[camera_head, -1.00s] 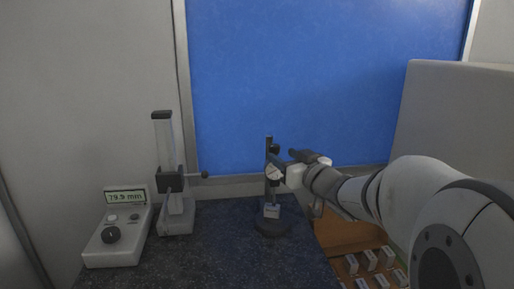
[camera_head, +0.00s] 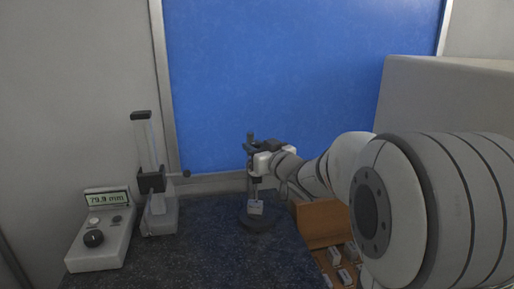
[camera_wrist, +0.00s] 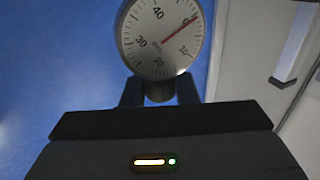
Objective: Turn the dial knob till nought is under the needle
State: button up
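The dial gauge (camera_wrist: 158,38) has a round white face with numbers and a red needle (camera_wrist: 180,29). Its face is turned so that nought sits at the upper right. The needle points that way and lies across or very close to the nought. A dark round knob (camera_wrist: 159,91) shows below the face, between my gripper's two dark fingers (camera_wrist: 159,96). I cannot tell whether the fingers press on it. In the head view my gripper (camera_head: 262,163) is at the gauge stand (camera_head: 257,222) and hides most of the gauge.
A grey readout box (camera_head: 100,243) showing about 79.9 mm and a height stand (camera_head: 158,215) with a side handle (camera_head: 184,174) stand left on the dark table (camera_head: 190,262). An orange tray (camera_head: 322,222) with small blocks lies right. A blue panel (camera_head: 290,80) is behind.

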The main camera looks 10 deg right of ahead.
jog(key=c, duration=0.4)
jog(key=shift+f+b, duration=0.15)
jog(key=shift+b, duration=0.45)
jog(key=shift+m+h+b, duration=0.4)
jog(key=shift+h+b, duration=0.15)
jog(key=shift+h, duration=0.05)
jog(key=o, duration=1)
jog(key=shift+c, duration=0.2)
jog(key=shift+s, duration=0.1)
